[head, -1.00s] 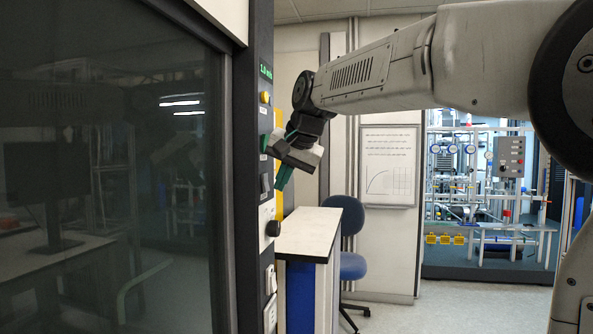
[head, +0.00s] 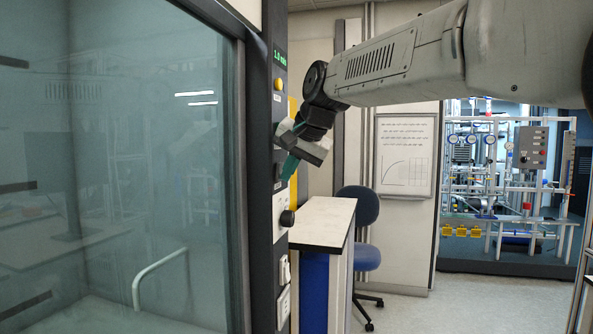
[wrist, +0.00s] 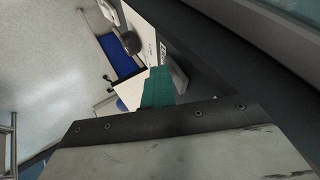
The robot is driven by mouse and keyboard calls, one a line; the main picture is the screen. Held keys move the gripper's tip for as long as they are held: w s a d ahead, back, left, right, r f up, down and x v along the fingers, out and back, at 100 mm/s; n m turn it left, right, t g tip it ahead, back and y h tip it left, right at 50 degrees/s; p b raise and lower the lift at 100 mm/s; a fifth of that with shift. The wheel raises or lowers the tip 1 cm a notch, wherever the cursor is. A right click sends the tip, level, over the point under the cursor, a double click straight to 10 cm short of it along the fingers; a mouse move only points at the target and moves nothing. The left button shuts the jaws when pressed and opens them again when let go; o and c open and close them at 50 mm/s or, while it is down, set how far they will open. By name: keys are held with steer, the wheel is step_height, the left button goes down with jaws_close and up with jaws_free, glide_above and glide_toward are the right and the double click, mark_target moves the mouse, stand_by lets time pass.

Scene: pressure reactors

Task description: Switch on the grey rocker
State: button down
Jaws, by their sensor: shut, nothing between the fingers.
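The dark control strip (head: 265,187) runs down the right edge of the glazed cabinet in the head view. The teal fingers also show in the wrist view (wrist: 158,87).
A yellow button (head: 279,84) and a green display (head: 280,58) are above on the strip. A black knob (head: 287,218) and a white socket (head: 285,269) are below. A white-topped bench (head: 322,220) and blue chair (head: 358,228) stand close to the right.

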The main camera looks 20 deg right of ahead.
steer(key=shift+r, duration=0.85)
steer(key=d+f+v, duration=0.1)
steer(key=d+v, duration=0.1)
steer(key=v, duration=1)
steer(key=shift+s+d, duration=0.3)
steer(key=shift+s, duration=0.1)
